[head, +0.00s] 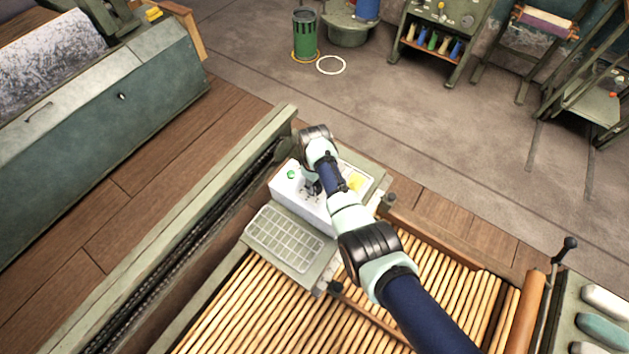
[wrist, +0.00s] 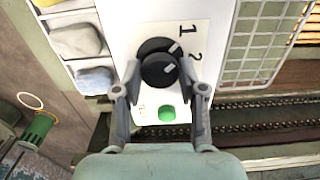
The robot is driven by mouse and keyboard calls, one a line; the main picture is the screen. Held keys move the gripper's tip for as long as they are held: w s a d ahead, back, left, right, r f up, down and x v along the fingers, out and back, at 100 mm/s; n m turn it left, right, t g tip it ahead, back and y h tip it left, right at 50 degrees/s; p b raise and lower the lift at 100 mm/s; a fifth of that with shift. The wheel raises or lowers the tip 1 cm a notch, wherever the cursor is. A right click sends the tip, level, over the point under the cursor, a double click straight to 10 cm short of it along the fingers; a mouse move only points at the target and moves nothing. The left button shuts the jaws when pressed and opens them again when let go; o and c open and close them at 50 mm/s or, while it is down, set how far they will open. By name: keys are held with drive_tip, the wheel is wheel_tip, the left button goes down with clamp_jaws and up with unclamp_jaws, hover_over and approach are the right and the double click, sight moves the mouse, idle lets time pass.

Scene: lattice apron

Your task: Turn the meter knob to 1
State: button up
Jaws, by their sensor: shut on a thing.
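The white meter box (head: 300,204) stands past the far end of the slatted bed in the head view, with my gripper (head: 313,188) over its top. In the wrist view the black knob (wrist: 157,72) lies between the fingers of my gripper (wrist: 160,75), which is shut on its sides. Light pointer marks on the knob slant right and upward, on the side of the printed numerals. The "1" (wrist: 187,29) is above right and the "2" (wrist: 195,56) is right of the knob. My arm hides the knob in the head view.
A green button (wrist: 168,113) sits close below the knob, between the fingers. A pale grid panel (wrist: 262,45) lies beside the box. A tray with cloth-like pieces (wrist: 95,80) is on the other side. A dark chain track (wrist: 250,112) runs past the box.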

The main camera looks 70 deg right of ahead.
idle(0.4)
drive_tip(key=o, duration=1.1)
drive_tip(key=shift+o, duration=0.2)
drive_tip(key=shift+r, duration=0.1)
wheel_tip(320, 180, up, 12)
